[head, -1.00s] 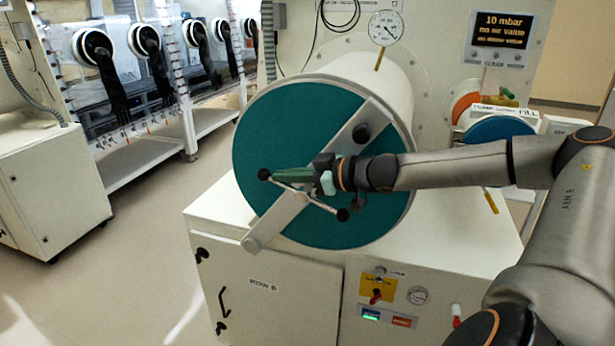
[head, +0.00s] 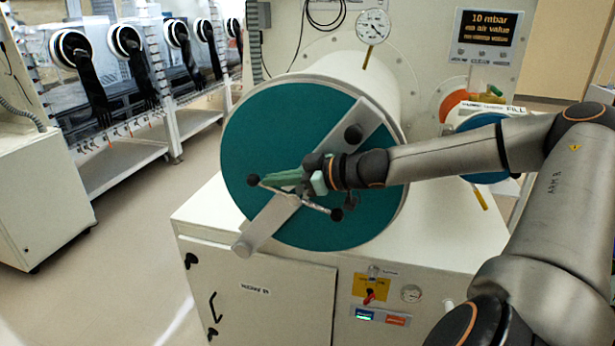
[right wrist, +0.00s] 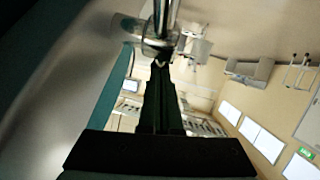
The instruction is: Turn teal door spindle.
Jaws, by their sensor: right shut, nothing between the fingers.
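The teal round door (head: 265,130) closes the front of a white cylinder and carries a pale diagonal bar (head: 262,228). The door spindle (head: 318,207) is a thin metal cross handle with a black ball at each end, over the lower middle of the bar. My right gripper (head: 272,178) reaches in from the right, its green fingers shut and empty, pointing left along the handle near its left ball. In the right wrist view my closed fingers (right wrist: 158,75) end close to a shiny metal rod and hub (right wrist: 158,40). Whether they touch is unclear. My left gripper is not in view.
A white cabinet (head: 255,300) with valve, gauge and switches stands below the cylinder. A dial gauge (head: 372,26) and a lit display reading 10 mbar (head: 487,35) are behind. Glovebox ports (head: 125,40) line the left. Open floor (head: 130,230) lies left of the cabinet.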

